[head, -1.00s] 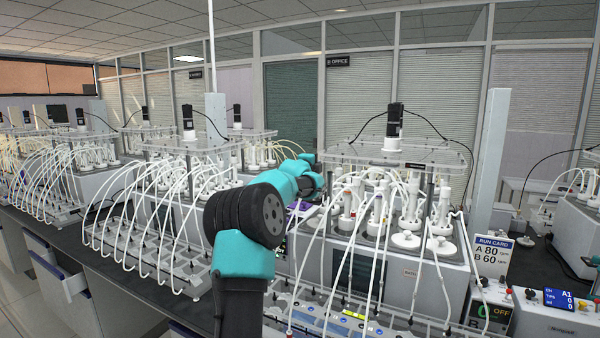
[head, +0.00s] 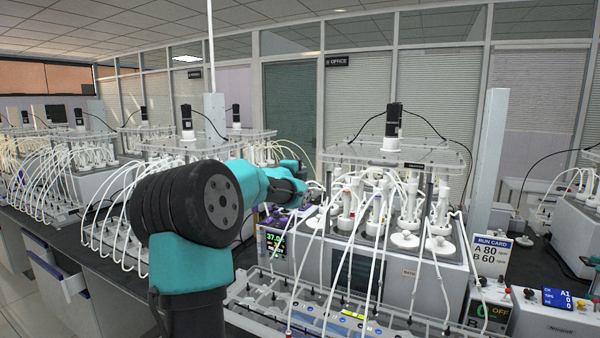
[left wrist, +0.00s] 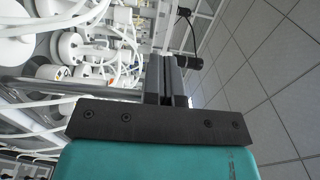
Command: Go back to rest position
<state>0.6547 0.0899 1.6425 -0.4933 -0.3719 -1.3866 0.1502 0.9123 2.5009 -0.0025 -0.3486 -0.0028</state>
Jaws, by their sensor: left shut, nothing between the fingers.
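My left arm stands large in the middle-left of the head view, its upper part bent to the right. White capped vessels and tubing of a reactor lie to the left of the fingers in that view. My right gripper is not in view.
A clear rack plate (head: 400,155) with a black motor (head: 394,120) tops the reactor. White tubes arch down to a tubing rail (head: 300,305) in front. A run card (head: 491,255) stands at the right. More reactors line the bench to the left, by an open drawer (head: 62,275).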

